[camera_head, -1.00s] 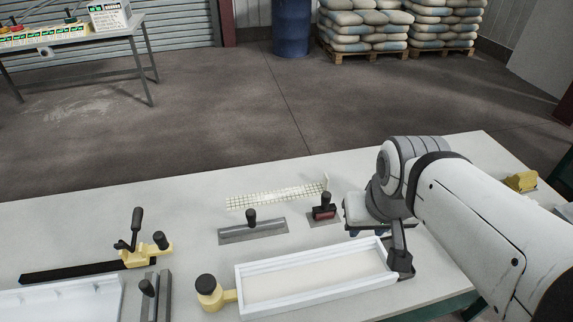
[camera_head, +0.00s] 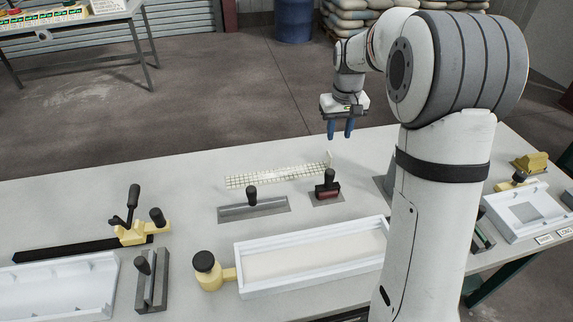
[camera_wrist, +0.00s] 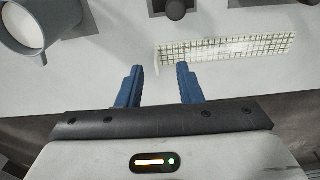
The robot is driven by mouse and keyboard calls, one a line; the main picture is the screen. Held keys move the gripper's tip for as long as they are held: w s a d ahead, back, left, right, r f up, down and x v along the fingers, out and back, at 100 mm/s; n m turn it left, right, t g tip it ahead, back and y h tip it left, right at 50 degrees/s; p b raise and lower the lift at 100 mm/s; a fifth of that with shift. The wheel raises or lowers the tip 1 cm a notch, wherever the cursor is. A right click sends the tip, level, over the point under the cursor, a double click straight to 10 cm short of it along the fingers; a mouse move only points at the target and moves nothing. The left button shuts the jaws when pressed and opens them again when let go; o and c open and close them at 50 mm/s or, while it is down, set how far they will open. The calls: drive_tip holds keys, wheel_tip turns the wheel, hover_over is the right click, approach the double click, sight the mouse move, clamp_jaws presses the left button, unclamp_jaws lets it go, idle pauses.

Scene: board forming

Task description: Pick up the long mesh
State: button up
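The long mesh (camera_head: 275,177) is a pale strip with a dark grid. It lies flat on the table behind the trowels, and its right end bends upward. It also shows in the wrist view (camera_wrist: 225,48), ahead of the fingers and mostly to their right. My gripper (camera_head: 340,132) hangs above the far edge of the table, fingers pointing down, above and beyond the mesh's right end. In the wrist view its two blue fingers (camera_wrist: 159,75) are apart with nothing between them. The gripper is not touching the mesh.
A white tray mould (camera_head: 312,226) stands nearer. A yellow clamp (camera_head: 140,232) is at left. A grey mug-like vessel (camera_wrist: 40,30) shows in the wrist view.

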drive_tip(key=b, duration=0.1)
hover_over(330, 154)
drive_tip(key=shift+g, duration=0.4)
wheel_tip(330, 154, down, 10)
drive_tip(key=shift+a+r, duration=0.15)
drive_tip(key=shift+n, duration=0.3)
drive_tip(key=shift+f+p, duration=0.7)
drive_tip(key=shift+f, duration=3.3)
clamp_jaws()
